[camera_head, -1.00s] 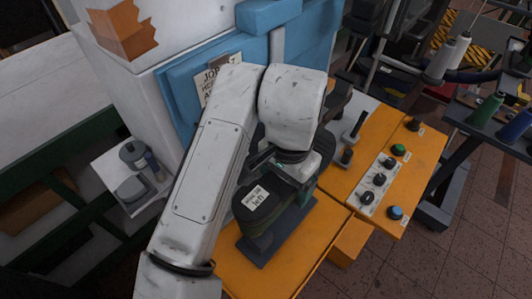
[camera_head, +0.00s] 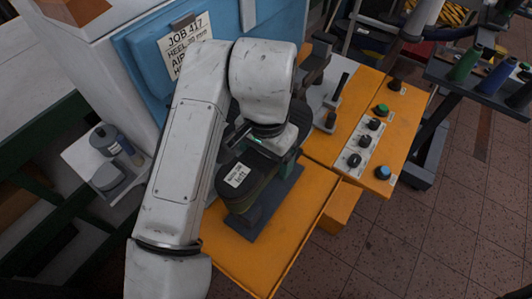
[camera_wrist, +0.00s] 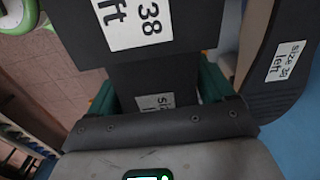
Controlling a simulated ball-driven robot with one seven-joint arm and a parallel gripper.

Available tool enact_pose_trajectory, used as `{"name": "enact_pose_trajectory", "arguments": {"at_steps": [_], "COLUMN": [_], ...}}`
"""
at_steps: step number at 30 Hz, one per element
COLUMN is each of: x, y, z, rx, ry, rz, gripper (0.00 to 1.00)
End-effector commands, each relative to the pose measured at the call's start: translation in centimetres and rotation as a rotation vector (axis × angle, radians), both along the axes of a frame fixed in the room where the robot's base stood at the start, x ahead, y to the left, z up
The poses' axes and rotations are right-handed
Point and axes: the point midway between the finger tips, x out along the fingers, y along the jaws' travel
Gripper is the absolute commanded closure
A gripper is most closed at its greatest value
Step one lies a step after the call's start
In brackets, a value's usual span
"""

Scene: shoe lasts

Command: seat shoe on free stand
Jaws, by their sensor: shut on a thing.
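In the head view my gripper (camera_head: 268,142) is at the back end of a dark shoe (camera_head: 250,190) with a white label on top. The shoe is over a dark flat stand base (camera_head: 268,215) on the orange table; whether it touches its support is hidden. In the wrist view the green jaws of my gripper (camera_wrist: 157,88) are shut on a dark piece (camera_wrist: 140,78) with a partly hidden "siz" label between them. A larger "38 left" label shows above. At right is a dark curved shoe-shaped piece (camera_wrist: 285,85), labelled "size 38 left".
The orange table (camera_head: 245,265) has bare room at the front. A control panel (camera_head: 365,145) with knobs and buttons is at right. A blue and white machine body (camera_head: 160,70) stands behind my arm. A small shelf (camera_head: 105,165) is at left, a thread rack (camera_head: 480,75) at far right.

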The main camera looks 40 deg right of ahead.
Motion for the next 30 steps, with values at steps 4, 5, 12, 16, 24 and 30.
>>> {"name": "enact_pose_trajectory", "arguments": {"at_steps": [4, 5, 12, 16, 24, 30], "x": [0.0, 0.0, 0.0, 0.0, 0.0, 0.0], "y": [0.0, 0.0, 0.1, 0.1, 0.1, 0.1], "z": [-1.0, -1.1, -2.5, -3.2, -4.4, -4.6], "rx": [0.000, 0.001, 0.002, 0.003, 0.005, 0.006], "ry": [-0.001, -0.001, 0.001, 0.001, 0.001, 0.000], "rz": [0.001, 0.001, 0.002, 0.003, 0.004, 0.003], "gripper": [0.84, 0.84, 0.84, 0.84, 0.84, 0.84]}}
